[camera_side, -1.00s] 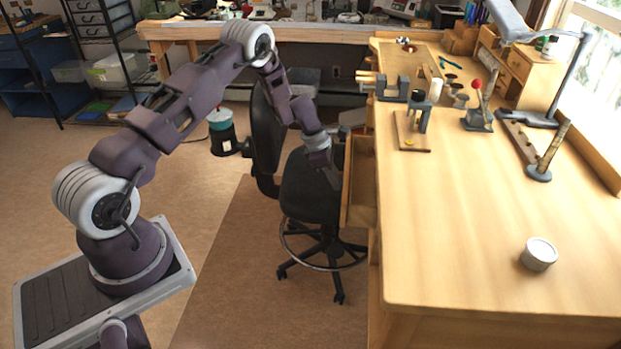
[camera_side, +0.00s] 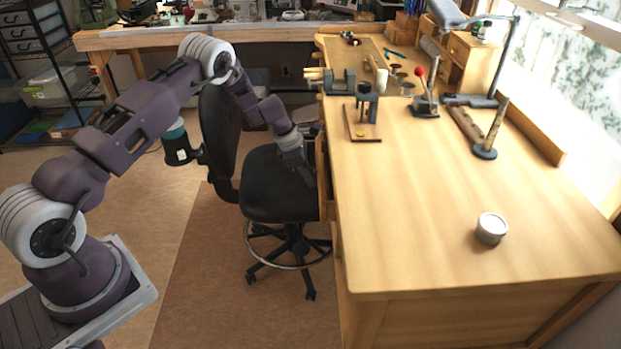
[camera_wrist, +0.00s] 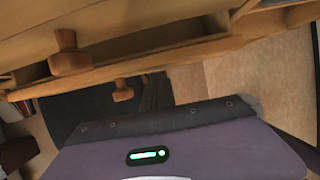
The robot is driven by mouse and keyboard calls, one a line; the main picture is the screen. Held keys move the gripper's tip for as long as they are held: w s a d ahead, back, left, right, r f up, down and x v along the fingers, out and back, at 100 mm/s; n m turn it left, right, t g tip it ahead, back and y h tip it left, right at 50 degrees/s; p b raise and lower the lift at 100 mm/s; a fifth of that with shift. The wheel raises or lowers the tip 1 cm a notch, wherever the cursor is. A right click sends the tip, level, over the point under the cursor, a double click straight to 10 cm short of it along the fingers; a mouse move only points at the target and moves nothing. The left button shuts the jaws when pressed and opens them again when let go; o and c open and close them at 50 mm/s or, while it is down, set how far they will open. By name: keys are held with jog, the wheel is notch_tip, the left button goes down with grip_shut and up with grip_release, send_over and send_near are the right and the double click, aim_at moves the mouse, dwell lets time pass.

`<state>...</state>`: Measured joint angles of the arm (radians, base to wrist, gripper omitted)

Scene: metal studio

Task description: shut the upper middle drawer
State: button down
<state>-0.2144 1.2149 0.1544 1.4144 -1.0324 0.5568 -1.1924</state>
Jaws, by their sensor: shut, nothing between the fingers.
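The wooden drawer (camera_side: 322,178) shows at the left side of the workbench in the side view. It sticks out a little from the bench. My gripper (camera_side: 309,180) is shut and empty, pointing down at the drawer's outer face; I cannot tell whether it touches. A second, smaller knob (camera_wrist: 122,92) is lower down. I cannot tell for certain which knob belongs to the upper middle drawer. My fingertips are not clear in the wrist view.
A black swivel chair (camera_side: 275,185) stands close beside the bench, under my forearm. The bench top (camera_side: 420,210) holds a round tin (camera_side: 491,229), a drill-like stand (camera_side: 366,105) and several tools towards the back. Its front part is mostly clear.

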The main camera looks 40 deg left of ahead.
jog(key=s+a+r, duration=0.5)
jog(key=s+r, duration=0.1)
jog(key=r, duration=0.3)
jog(key=w+d+f, duration=0.5)
jog(key=f, duration=0.4)
jog(key=shift+w+d, duration=0.3)
